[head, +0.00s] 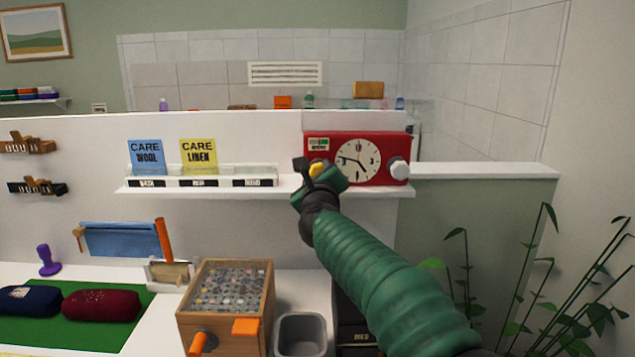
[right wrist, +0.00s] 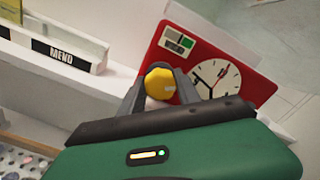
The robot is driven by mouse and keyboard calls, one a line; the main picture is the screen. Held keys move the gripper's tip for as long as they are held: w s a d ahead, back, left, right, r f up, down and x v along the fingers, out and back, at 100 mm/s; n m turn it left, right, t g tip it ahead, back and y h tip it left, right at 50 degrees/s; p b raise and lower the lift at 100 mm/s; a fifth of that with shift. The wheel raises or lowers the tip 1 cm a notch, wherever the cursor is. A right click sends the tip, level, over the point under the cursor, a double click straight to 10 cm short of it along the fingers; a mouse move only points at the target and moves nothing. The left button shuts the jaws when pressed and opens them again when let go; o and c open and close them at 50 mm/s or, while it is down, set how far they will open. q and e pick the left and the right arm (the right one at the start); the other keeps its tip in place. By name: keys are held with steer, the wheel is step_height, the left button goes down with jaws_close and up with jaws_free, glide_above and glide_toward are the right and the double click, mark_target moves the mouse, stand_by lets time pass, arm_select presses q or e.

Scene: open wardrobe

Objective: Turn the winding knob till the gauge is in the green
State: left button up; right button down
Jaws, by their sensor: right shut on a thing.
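A red clock box (head: 395,148) stands on the white shelf, with a white round dial (head: 358,160) and a pale knob (head: 398,169) on its right. The gauge (head: 319,143) is a small panel at its upper left, with a green part visible in the right wrist view (right wrist: 179,41); its reading is too small to tell. The yellow winding knob (right wrist: 160,82) is at the lower left of the clock's face. My right gripper (head: 313,172) is shut on this knob, one finger on each side in the right wrist view. My left gripper is not in view.
The shelf (head: 290,193) also bears a blue card (head: 146,156), a yellow card (head: 198,154) and a labelled rack to the left. Below are a wooden box (head: 225,300) and a grey bin (head: 303,335). A plant (head: 520,290) stands at the right.

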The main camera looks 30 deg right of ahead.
steer(key=m+b, duration=0.1)
steer(key=m, duration=0.1)
steer(key=f+m+b, duration=0.1)
steer(key=m, duration=0.1)
steer(key=shift+m+b, duration=0.55)
steer(key=shift+m, duration=1.05)
steer(key=shift+r, duration=0.1)
steer(key=c, duration=1.2)
jaws_free()
steer(key=o, duration=0.3)
steer(key=shift+w+d, duration=0.1)
steer(key=shift+w, duration=0.05)
steer(key=shift+o, duration=0.2)
steer(key=shift+r, duration=0.2)
